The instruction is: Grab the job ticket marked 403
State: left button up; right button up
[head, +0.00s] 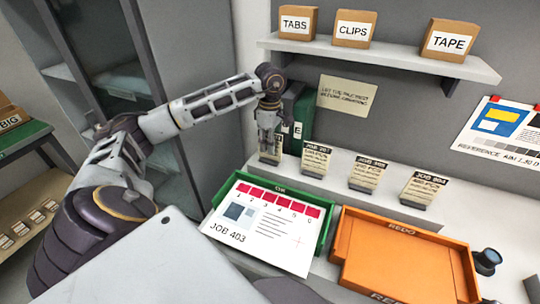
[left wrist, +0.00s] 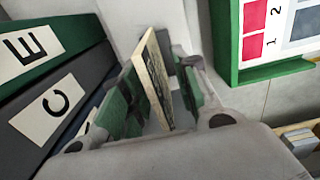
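Several small job tickets stand in a row on the back ledge in the head view. The leftmost ticket (head: 271,157) is partly hidden by my left gripper (head: 268,136), and I cannot read its number. The others are a second ticket (head: 316,160), a third ticket (head: 367,175) and a ticket that seems to read JOB 404 (head: 423,188). In the left wrist view a thin ticket (left wrist: 155,78) stands on edge between the green-padded fingers of my left gripper (left wrist: 160,95), which look apart with a gap beside it. My right gripper is out of view.
A printed sheet marked JOB 403 (head: 262,226) lies on the green tray (head: 328,218). An orange REDO tray (head: 405,254) sits to its right. Dark and green binders (head: 302,112) stand close by the left gripper. A shelf (head: 385,56) holds boxes above.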

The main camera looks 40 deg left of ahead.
pick_arm(q)
jog(key=shift+f, duration=0.15)
jog(key=shift+c, duration=0.4)
grip_shut()
